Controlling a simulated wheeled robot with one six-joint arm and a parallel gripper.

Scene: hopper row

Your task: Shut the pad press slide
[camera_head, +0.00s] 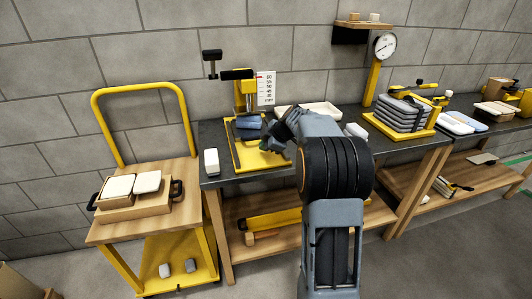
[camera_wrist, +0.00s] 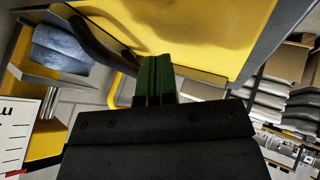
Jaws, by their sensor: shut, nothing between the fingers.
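The pad press (camera_head: 243,92) is yellow with black parts and stands on the dark bench at the back wall. A blue-grey pad (camera_head: 249,122) sits low in it; the pad also shows at upper left in the wrist view (camera_wrist: 62,48). A flat yellow plate (camera_head: 246,160) extends from the press toward the bench front; I cannot tell how far the slide is out. My gripper (camera_head: 267,146) is over this plate, shut and empty. In the wrist view its green fingers (camera_wrist: 155,75) lie beside a dark curved bar (camera_wrist: 98,40), perhaps a handle; contact is unclear.
A white block (camera_head: 211,162) stands left of the plate. A white tray (camera_head: 318,109) lies behind my arm. A dial scale (camera_head: 384,46) and stacked grey pads (camera_head: 402,113) stand to the right. A yellow cart (camera_head: 145,167) holding a wooden tray is at left.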

